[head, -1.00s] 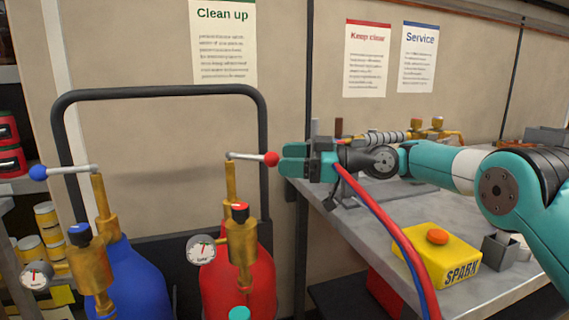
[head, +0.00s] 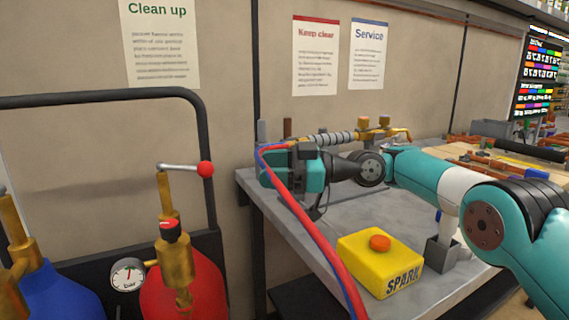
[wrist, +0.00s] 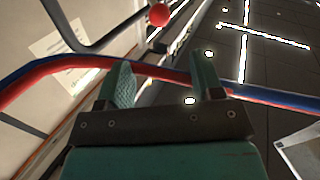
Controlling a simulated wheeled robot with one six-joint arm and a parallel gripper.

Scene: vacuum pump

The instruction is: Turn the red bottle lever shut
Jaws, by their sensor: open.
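The red bottle (head: 185,285) stands at the lower left in the head view with a brass valve on top. Its lever (head: 182,167) is a silver bar that points right and ends in a red ball (head: 205,169). My gripper (head: 265,170) is over the bench's left end, to the right of the ball and apart from it. Red and blue hoses partly cover it in the head view. In the wrist view the open, empty fingers (wrist: 163,68) show with a gap between them, and the red ball (wrist: 159,15) is beyond them at the top.
A black rail frame (head: 208,120) stands behind the bottles. A blue bottle (head: 55,290) is at the lower left. The grey bench (head: 345,215) carries a yellow SPARK box (head: 380,265) and a small grey holder (head: 441,260). Copper fittings (head: 365,136) lie at the bench's back.

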